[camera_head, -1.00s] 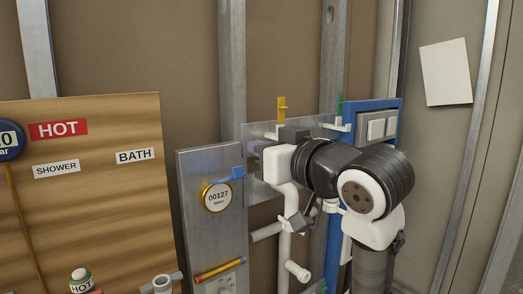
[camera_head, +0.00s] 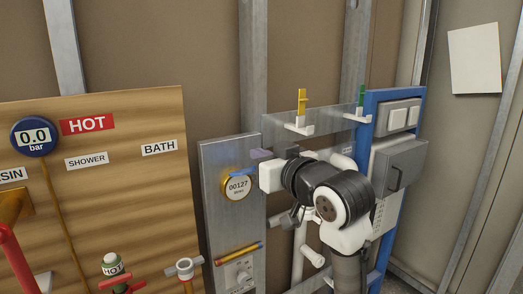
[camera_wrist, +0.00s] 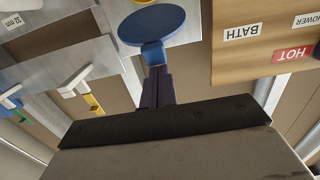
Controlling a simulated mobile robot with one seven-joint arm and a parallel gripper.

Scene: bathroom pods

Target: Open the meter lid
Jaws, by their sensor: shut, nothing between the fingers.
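The meter (camera_head: 238,187) is a round brass-rimmed dial reading 00127 on a grey metal panel. Its dial shows uncovered. The blue lid (camera_head: 240,173) stands out from the dial's top, seen nearly edge-on. In the wrist view the lid is a blue disc (camera_wrist: 152,24) with a small tab (camera_wrist: 153,55). My gripper (camera_wrist: 155,72) has dark purple fingers, closed together with nothing between them. Their tips are at the tab; I cannot tell whether they touch it. In the head view the fingers (camera_head: 261,154) are just right of and above the lid, partly hidden by my wrist.
A wooden board (camera_head: 100,190) with a gauge, labels and valves stands left. Yellow (camera_head: 302,103) and green (camera_head: 361,98) levers are above my arm. A blue frame with grey boxes (camera_head: 400,160) is right.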

